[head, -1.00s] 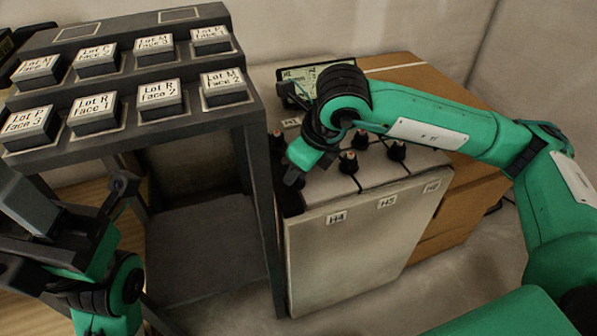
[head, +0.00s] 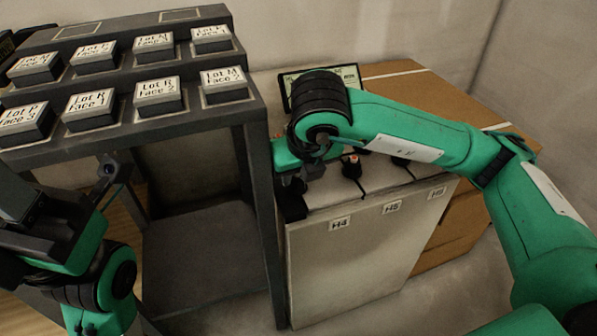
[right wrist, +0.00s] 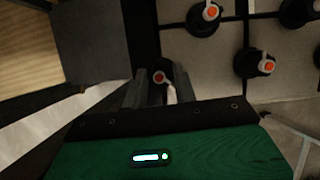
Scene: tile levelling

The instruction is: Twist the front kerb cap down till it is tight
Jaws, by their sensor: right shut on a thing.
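My right gripper (head: 291,192) is at the near left corner of the pale tile block, beside the dark rack. In the right wrist view its two dark fingers (right wrist: 160,86) are shut on a dark cap (right wrist: 159,77) with an orange-red centre, at the tile's edge. A pale tab shows beside that cap. In the head view the gripper and forearm hide the cap, and I cannot tell how tight it is. My left gripper is at the left edge, beside the rack; its fingers are not clear.
Other caps (head: 352,165) stand on dark seams of the tile top, including one (right wrist: 268,66) right of the gripper. The block's front (head: 350,260) carries labels H4, H5 and H6. A rack (head: 255,180) of labelled blocks stands close left. A screen and cardboard boxes (head: 405,85) are behind.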

